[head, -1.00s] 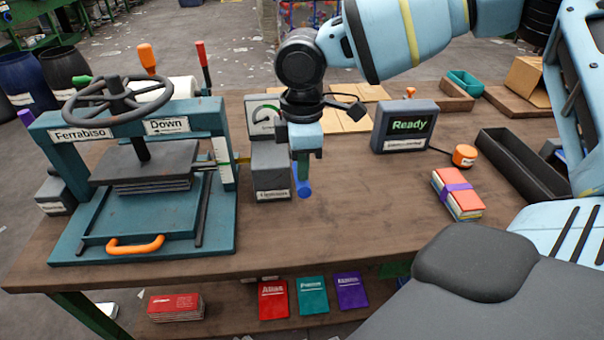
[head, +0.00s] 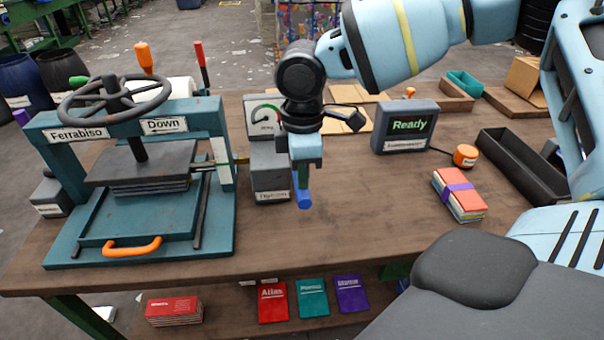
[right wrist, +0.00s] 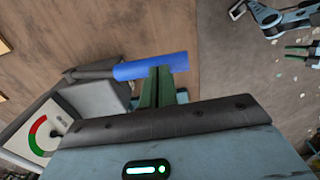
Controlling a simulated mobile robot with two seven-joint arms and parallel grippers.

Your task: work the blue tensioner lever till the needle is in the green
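The blue tensioner lever (head: 302,197) sticks out beside the grey tensioner box (head: 270,180), in front of the gauge (head: 264,117). My right gripper (head: 303,178) is on the lever from above. In the right wrist view its green fingers (right wrist: 160,84) are close together at the blue lever (right wrist: 128,70), which crosses their tips. The gauge dial (right wrist: 42,138) has a red and a green arc; I cannot read the needle surely. My left gripper (right wrist: 301,52) shows small at the right wrist view's edge, fingers apart, away from the table; it is out of the head view.
The teal press (head: 60,240) with handwheel stands left of the tensioner. A screen reading Ready (head: 407,126), an orange button (head: 466,155), a banded book stack (head: 459,194) and a dark tray (head: 520,165) lie to the right. The table's front middle is clear.

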